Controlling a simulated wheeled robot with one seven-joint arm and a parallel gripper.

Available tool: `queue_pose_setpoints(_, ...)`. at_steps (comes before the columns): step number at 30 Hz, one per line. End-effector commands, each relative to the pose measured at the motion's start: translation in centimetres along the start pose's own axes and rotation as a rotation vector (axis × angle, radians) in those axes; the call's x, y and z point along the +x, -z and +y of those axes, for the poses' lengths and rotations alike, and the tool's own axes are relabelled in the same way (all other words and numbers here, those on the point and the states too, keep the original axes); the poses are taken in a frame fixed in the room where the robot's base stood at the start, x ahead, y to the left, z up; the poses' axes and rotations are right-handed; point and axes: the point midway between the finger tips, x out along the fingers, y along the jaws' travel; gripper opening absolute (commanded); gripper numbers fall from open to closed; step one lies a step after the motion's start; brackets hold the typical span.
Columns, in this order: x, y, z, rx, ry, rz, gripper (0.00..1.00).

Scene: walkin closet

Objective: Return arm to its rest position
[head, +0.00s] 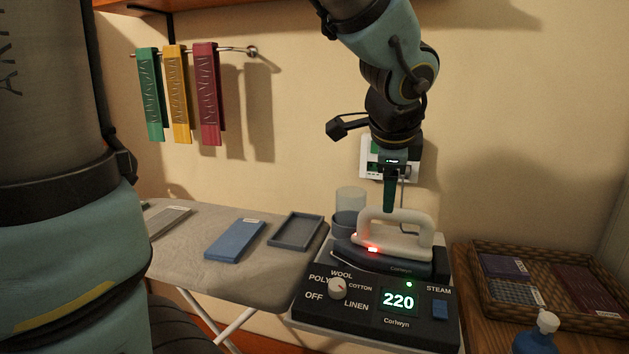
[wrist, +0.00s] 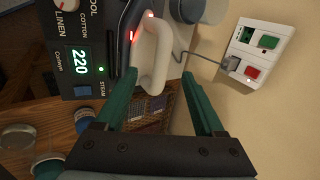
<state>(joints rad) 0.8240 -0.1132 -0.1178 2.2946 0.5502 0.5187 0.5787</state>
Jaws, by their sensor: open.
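My gripper (head: 390,205) hangs pointing down above the iron (head: 395,240), in front of the wall. The iron's white handle (wrist: 155,55) shows just beyond the fingertips there; I cannot tell the exact gap. The iron rests on the black control station (head: 375,308), whose display reads 220, and a red light glows on the iron. My arm reaches up out of the top of the head view.
A wall socket (wrist: 257,50) with green and red switches is close behind my gripper. The ironing board (head: 190,243) holds a blue block (head: 235,241) and grey tray (head: 296,230). Coloured strips hang on a rail (head: 228,50).

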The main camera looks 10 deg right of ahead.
Motion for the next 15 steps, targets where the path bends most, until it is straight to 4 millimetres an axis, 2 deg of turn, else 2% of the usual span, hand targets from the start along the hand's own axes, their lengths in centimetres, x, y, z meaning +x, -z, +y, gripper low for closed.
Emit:
queue_pose_setpoints(5, 3.5, -7.9, 2.3, -0.405, -0.108, -0.103, 0.71)
queue_pose_setpoints(9, 5.8, -15.5, 6.2, -0.890, -0.192, -0.219, 0.71)
queue_pose_setpoints(12, 6.5, -19.8, 9.3, -1.218, -0.229, -0.299, 0.71)
queue_pose_setpoints(15, 6.8, -22.7, 12.0, -1.487, -0.245, -0.365, 0.71)
